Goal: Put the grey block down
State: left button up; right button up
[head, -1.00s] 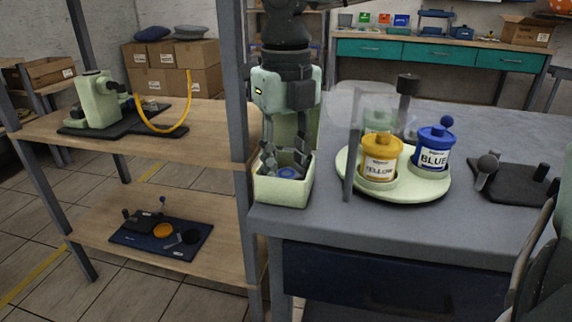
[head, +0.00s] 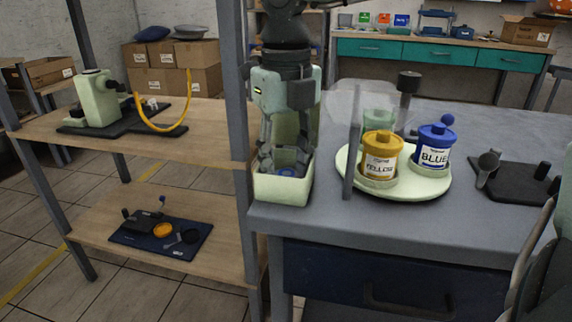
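Dark grey shapes sit around the fingertips, but I cannot tell a grey block from the fingers. Whether the fingers grip anything is unclear.
A grey shelf post (head: 236,120) stands close left of the bin. To the right, a round pale tray (head: 420,186) holds a yellow pot (head: 381,157) and a blue pot (head: 433,150). The table front between bin and tray is clear.

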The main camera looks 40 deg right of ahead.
aim_at(286, 173)
jog(key=shift+r, duration=0.1)
jog(key=shift+r+p, duration=0.15)
jog(key=shift+p, duration=0.15)
pick_arm(q)
jog(key=shift+s+a+f+g+p, duration=0.2)
jog(key=shift+s+a+f+g, duration=0.1)
jog(key=shift+f, duration=0.3)
jog(key=shift+s+a+f+g+p, duration=0.15)
jog(key=shift+s+a+f+g, duration=0.15)
jog(key=shift+f, duration=0.3)
pick_arm(e)
notch_tip(286, 173, up, 12)
